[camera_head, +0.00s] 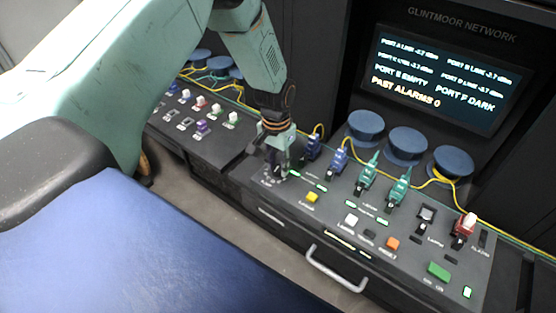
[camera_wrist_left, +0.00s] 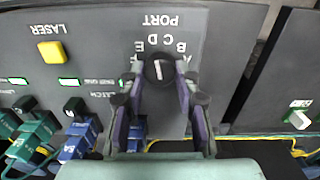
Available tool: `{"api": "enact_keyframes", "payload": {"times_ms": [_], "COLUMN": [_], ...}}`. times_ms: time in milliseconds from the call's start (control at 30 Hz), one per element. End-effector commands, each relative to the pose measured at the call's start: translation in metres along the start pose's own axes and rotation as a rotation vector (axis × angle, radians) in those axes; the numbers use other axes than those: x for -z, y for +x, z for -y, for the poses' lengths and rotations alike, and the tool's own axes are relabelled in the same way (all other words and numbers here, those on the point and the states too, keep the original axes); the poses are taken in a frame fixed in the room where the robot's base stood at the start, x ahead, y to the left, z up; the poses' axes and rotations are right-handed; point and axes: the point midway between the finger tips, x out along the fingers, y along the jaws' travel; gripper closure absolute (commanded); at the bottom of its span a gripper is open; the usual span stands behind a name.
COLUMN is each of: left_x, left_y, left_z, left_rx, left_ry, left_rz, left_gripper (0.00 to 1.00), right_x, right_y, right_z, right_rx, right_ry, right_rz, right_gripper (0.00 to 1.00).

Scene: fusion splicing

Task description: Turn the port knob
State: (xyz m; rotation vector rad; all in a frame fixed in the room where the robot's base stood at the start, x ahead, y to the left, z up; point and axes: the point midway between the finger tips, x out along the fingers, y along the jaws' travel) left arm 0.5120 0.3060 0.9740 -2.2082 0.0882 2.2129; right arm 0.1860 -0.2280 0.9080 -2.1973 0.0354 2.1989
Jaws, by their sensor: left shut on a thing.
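The port knob (camera_wrist_left: 158,70) is a round black knob with a white pointer line, on a dark panel marked PORT with letters beside it. In the left wrist view my left gripper (camera_wrist_left: 158,84) has one finger on each side of the knob and is shut on it. In the head view my left gripper (camera_head: 278,170) points down at the left end of the console, and the knob is mostly hidden there. My right gripper is in neither view.
A yellow laser button (camera_head: 312,197) is near the gripper. Blue plugs (camera_head: 312,146) and green plugs (camera_head: 366,174) stand along the console, with yellow cables behind. A screen (camera_head: 443,78) reads port losses, "PORT E EMPTY" and "PORT F DARK". A drawer handle (camera_head: 335,270) sticks out in front.

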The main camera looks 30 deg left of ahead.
Motion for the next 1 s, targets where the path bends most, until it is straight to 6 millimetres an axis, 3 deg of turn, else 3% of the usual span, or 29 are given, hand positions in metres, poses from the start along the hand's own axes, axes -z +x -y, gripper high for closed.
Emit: {"api": "enact_keyframes", "payload": {"times_ms": [733, 767, 1000], "left_x": [0.0018, 0.0018, 0.0009], "left_y": [-0.0015, -0.0015, -0.0007], "left_z": [0.0005, 0.0005, 0.0003], "left_rx": [0.001, 0.001, 0.001], "left_ry": [-0.077, -0.076, -0.076], "left_rz": [-0.007, -0.007, -0.004], "left_gripper": [0.99, 0.66, 0.45], "right_x": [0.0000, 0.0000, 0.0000], "right_y": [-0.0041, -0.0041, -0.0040], "right_z": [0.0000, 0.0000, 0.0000], "right_rx": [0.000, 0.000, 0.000], "right_ry": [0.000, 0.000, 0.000], "right_rz": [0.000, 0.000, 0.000], "right_gripper": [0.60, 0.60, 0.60]}}
